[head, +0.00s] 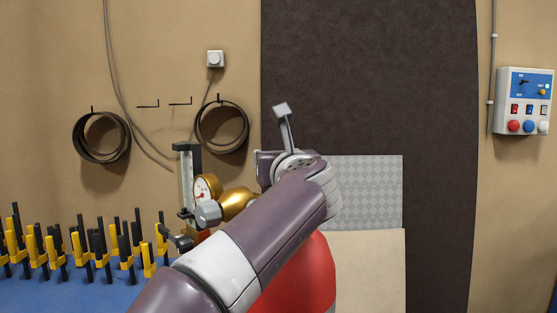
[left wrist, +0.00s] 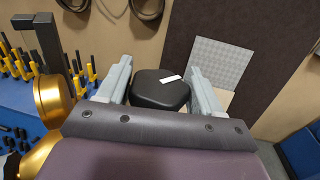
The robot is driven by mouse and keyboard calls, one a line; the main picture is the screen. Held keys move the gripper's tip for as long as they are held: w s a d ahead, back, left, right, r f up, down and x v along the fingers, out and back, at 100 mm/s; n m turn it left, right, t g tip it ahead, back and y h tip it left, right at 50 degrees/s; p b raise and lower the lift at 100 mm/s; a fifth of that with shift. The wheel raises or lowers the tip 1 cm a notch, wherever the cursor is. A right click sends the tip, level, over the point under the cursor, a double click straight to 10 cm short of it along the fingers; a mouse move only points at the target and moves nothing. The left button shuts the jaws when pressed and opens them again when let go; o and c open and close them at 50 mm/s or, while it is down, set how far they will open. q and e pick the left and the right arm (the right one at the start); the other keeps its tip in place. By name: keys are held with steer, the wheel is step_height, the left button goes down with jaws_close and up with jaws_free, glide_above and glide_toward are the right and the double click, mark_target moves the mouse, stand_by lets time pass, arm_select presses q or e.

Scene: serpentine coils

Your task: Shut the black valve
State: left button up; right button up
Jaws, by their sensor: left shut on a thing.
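The black valve (left wrist: 158,95) is a dark rounded knob with a white mark on its top, seen in the left wrist view. My left gripper (left wrist: 160,72) has one grey finger on each side of the knob and is shut on it. A brass regulator (head: 237,201) with a round gauge (head: 202,189) shows left of my wrist, and a red cylinder (head: 305,275) stands below. My right gripper is in neither view.
Yellow and black clamps (head: 100,245) stand on a blue surface (head: 60,297) at the left. Coiled hoses (head: 101,138) hang on the wall. A control box (head: 524,100) is mounted at the far right. The dark panel (head: 440,130) right of my wrist is clear.

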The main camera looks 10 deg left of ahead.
arm_select(q)
steer(key=o, duration=1)
steer(key=shift+c, duration=0.2)
step_height(320, 180, up, 4)
steer(key=shift+f+p, duration=0.1)
steer(key=shift+p, duration=0.75)
steer(key=s+d+r+p, duration=0.3)
steer(key=d+r, duration=0.4)
steer(key=d, duration=0.4)
steer(key=shift+r+p, duration=0.15)
steer(key=shift+p, duration=0.45)
steer(key=shift+s+d, duration=0.1)
steer(key=shift+d, duration=0.05)
